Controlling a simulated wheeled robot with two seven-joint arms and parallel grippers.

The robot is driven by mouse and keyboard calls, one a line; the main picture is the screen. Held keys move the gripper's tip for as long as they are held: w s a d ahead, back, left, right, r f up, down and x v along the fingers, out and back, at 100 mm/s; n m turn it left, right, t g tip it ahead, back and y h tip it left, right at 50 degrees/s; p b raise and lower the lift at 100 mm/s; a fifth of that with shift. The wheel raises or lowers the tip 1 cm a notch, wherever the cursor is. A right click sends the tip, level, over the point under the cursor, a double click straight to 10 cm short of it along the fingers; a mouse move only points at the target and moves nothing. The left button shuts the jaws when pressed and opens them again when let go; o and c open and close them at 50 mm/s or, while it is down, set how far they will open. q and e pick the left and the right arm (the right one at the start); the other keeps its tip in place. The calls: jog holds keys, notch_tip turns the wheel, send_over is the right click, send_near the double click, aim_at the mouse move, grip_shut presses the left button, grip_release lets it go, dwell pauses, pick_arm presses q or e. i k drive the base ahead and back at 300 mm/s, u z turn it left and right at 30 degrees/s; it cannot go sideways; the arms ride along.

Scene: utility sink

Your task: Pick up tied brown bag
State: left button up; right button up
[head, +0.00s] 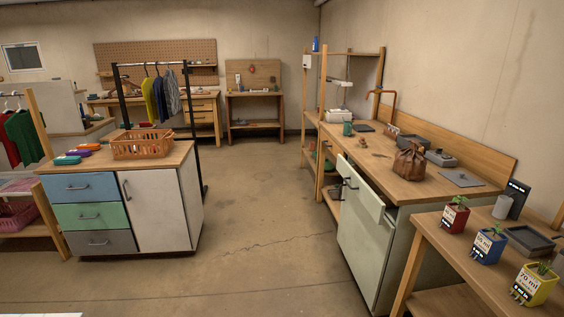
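A tied brown bag (409,163) stands upright on the wooden counter (398,186) along the right wall. It is gathered at the top and looks dark and wrinkled. Neither of my grippers shows in the head view, and nothing is seen touching the bag.
A grey box (440,158) and a flat grey plate (461,179) lie near the bag. A pale cabinet door (362,190) sticks out below the counter. Potted plants (488,245) stand on a nearer table at right. An orange basket (142,145) tops the left cabinet. The middle floor is clear.

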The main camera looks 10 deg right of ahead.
aim_at(410, 164)
jog(key=i, duration=3.1)
jog(key=z, duration=3.7)
